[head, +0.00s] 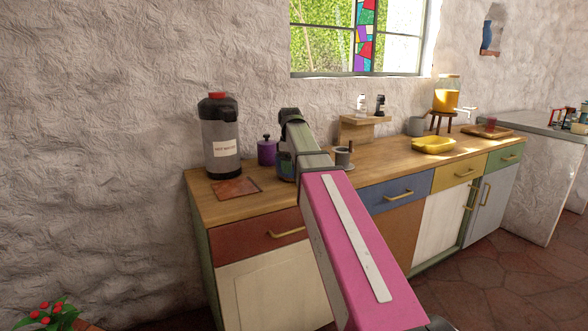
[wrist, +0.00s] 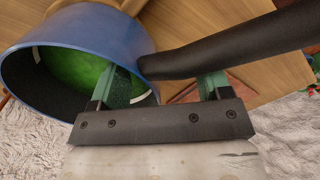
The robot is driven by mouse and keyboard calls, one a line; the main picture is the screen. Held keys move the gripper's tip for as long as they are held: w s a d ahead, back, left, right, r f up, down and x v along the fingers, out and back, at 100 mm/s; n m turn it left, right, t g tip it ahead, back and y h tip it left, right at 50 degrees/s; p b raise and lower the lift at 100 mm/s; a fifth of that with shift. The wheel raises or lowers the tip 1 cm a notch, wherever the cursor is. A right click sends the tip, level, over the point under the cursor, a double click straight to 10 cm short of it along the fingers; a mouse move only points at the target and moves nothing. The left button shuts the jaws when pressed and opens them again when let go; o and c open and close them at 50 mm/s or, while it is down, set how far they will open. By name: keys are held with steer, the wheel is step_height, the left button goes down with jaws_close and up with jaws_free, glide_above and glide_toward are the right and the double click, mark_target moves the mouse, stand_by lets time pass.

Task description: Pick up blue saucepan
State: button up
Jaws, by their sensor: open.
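The blue saucepan (wrist: 120,32) shows large at the upper left of the wrist view, with green inside it. Its dark handle (wrist: 235,45) runs from the rim to the upper right. My gripper (wrist: 165,80) is open. Its left finger overlaps the pan's opening, and its right finger lies by the lower edge of the handle, which seems to cover its tip. I cannot tell whether either finger touches the pan. In the head view, my gripper is over the counter's left part, mostly hidden by my pink arm, and I cannot make out the saucepan clearly there.
On the wooden counter (head: 390,168) stand a dark bottle with a red cap (head: 221,135), a purple canister (head: 267,152), a reddish board (head: 235,189), a grey cup (head: 342,156), a small wooden shelf (head: 362,130) and a yellow dish (head: 433,145). The wall is close behind.

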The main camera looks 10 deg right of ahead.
jaws_close()
stand_by(1.4)
